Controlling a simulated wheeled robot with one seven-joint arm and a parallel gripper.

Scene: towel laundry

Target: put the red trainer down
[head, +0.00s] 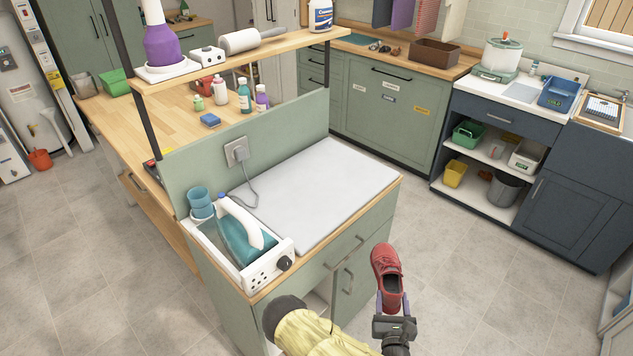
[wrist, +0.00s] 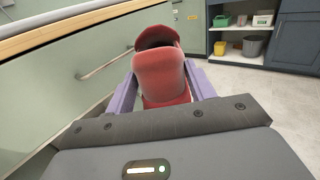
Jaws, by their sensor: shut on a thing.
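The red trainer (head: 386,272) is held in my gripper (head: 392,304), with its toe pointing away from the gripper and its sole edge pale. It hangs in the air beside the front of the green cabinet, over the grey floor. In the wrist view, the red trainer (wrist: 165,75) sits between the two purple fingers of my gripper (wrist: 163,90), heel end nearest. The fingers close on both sides of it. The underside of the trainer is hidden.
A white pad (head: 322,192) lies bare on the cabinet top. A teal iron (head: 245,235) stands in a white station (head: 270,268) at its left end. Cabinet handles (head: 348,280) stick out near the trainer. Open grey floor (head: 480,300) lies to the right.

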